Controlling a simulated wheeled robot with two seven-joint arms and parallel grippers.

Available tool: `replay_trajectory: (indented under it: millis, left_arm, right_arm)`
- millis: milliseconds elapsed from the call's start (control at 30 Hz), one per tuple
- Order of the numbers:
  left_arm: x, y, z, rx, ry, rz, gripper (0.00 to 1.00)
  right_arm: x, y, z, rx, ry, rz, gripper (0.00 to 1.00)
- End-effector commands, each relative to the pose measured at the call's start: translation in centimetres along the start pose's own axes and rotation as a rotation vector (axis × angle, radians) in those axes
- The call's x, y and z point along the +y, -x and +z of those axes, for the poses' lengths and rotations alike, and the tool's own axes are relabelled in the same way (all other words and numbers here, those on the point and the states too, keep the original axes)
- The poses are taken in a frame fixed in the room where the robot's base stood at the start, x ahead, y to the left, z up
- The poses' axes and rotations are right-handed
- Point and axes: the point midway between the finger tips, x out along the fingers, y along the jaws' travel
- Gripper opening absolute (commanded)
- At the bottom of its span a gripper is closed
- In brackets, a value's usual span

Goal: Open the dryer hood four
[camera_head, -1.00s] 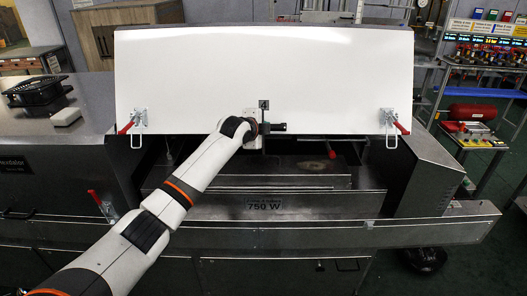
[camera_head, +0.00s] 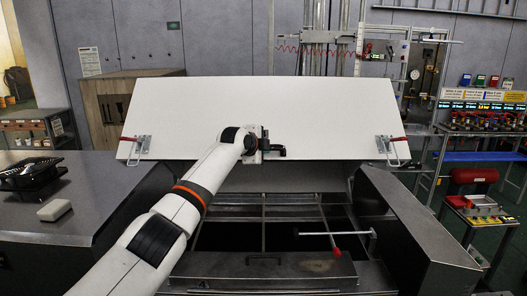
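The white dryer hood (camera_head: 320,110) is tilted up above the open steel dryer body (camera_head: 275,265), whose inside frame and bars show below it. The hood has a red-handled latch at its left (camera_head: 138,146) and another at its right (camera_head: 390,148). My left arm comes in from the lower left and reaches the middle of the hood's lower edge. My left gripper (camera_head: 270,150) is at the handle there; its fingers are too small and covered to tell whether they are shut. My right gripper is not in view.
A black tray (camera_head: 30,173) and a pale block (camera_head: 55,210) lie on the steel cover at left. A wooden cabinet (camera_head: 125,105) stands behind. A shelf rack with a red cylinder (camera_head: 473,176) stands at right. A red-knobbed rod (camera_head: 336,240) crosses the opening.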

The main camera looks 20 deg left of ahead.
Motion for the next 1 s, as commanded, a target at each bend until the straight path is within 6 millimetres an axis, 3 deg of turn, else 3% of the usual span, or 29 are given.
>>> replay_trajectory:
  millis: [333, 367, 467, 1000]
  left_arm:
    - [-0.44, -0.17, -0.20, 0.004, -0.001, -0.009, 0.00]
    - [-0.44, -0.17, -0.20, 0.005, -0.002, -0.009, 0.19]
    - [-0.37, -0.14, -0.18, 0.004, -0.001, -0.007, 0.36]
    - [-0.36, 0.31, -0.21, 0.001, -0.002, -0.004, 0.36]
  right_arm:
    - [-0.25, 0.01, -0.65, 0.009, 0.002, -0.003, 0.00]
    - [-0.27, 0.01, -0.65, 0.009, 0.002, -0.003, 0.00]
    - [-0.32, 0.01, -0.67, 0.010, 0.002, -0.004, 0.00]
    - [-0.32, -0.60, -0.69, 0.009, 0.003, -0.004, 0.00]
